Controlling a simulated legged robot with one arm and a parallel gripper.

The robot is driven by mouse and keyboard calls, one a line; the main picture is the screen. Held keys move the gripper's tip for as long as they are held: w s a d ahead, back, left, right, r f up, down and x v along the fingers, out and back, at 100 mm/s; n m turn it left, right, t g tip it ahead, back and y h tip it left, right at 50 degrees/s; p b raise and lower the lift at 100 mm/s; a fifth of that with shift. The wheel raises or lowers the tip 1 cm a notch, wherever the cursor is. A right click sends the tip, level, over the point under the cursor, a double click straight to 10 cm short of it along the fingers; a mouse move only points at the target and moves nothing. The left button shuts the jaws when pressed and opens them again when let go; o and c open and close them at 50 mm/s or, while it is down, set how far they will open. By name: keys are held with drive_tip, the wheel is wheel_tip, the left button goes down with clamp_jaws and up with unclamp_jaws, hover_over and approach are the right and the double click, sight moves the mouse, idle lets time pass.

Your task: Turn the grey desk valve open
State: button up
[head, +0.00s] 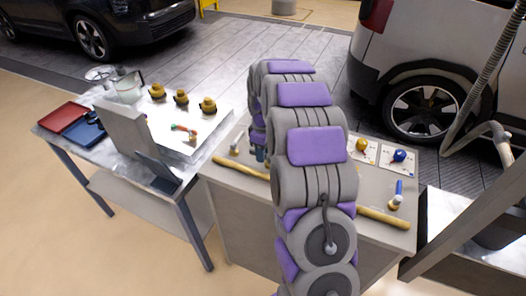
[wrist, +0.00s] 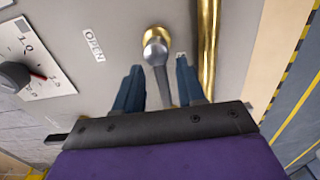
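The grey desk valve (wrist: 157,55) shows in the wrist view, with a grey lever on a brass base beside a brass pipe (wrist: 207,45). Its lever points down the picture, between the two fingers of my gripper (wrist: 160,85). The fingers are apart, one on each side of the lever, with gaps visible. An "OPEN" label (wrist: 94,47) is on the panel to the left of the valve. In the head view my arm covers the middle of the desk (head: 235,205), and a small grey-topped fitting (head: 234,147) shows left of it.
A dial plate (wrist: 35,60) with a dark knob and red pointer is left of the label. In the head view, a blue-handled valve (head: 398,194) and two knob plates stand at the desk's right.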

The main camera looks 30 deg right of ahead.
drive_tip(key=shift+c, duration=0.4)
clamp_jaws()
